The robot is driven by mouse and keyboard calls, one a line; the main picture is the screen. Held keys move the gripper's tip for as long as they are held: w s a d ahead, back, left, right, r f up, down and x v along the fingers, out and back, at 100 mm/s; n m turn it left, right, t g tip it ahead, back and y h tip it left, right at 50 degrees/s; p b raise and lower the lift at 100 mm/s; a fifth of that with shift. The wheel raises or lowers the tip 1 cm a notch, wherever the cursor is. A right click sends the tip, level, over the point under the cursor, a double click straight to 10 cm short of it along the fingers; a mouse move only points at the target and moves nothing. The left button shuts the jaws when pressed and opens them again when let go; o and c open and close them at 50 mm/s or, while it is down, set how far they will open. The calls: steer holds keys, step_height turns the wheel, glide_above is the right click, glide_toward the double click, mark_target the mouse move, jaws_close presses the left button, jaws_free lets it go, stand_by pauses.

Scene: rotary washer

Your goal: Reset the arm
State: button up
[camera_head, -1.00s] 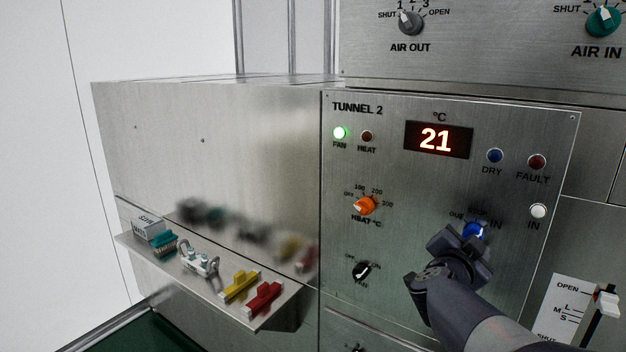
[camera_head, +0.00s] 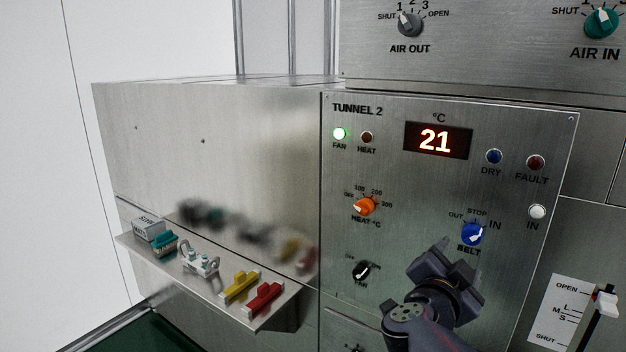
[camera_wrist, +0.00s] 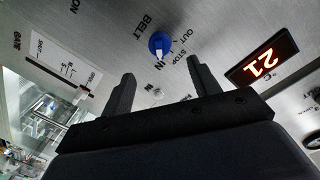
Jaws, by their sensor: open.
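My gripper (camera_head: 452,262) is open and empty, in front of the lower right part of the TUNNEL 2 panel (camera_head: 400,250), just below the blue BELT knob (camera_head: 472,234). The knob's white mark points toward IN. My arm comes in from the bottom edge and hides part of the panel.
A shelf (camera_head: 215,285) at left holds a grey box (camera_head: 148,228), a teal brush (camera_head: 164,243), a metal fitting, and yellow and red pieces. A slider gate lever (camera_head: 606,303) stands at lower right. The display (camera_head: 437,140) reads 21, and the green FAN lamp (camera_head: 339,134) is lit.

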mark_target(469, 241)
steer(key=x, duration=0.9)
steer(key=shift+w+d+f, duration=0.1)
steer(key=shift+w, duration=0.05)
steer(key=shift+w+d+n, duration=0.15)
steer(key=shift+w+n, duration=0.1)
steer(key=shift+n, duration=0.05)
steer(key=n+p, duration=0.1)
steer(key=n, duration=0.2)
steer(key=shift+s, duration=0.1)
steer(key=n+p, duration=0.1)
steer(key=n, duration=0.3)
steer(key=shift+n+h, duration=0.3)
steer(key=shift+n, duration=0.1)
steer(key=shift+s+a+f+n, duration=0.1)
steer(key=shift+s+a+n, duration=0.15)
steer(key=shift+n, duration=0.15)
steer(key=v, duration=1)
steer(key=shift+f, duration=0.15)
steer(key=shift+s+d, duration=0.1)
steer(key=shift+d, duration=0.05)
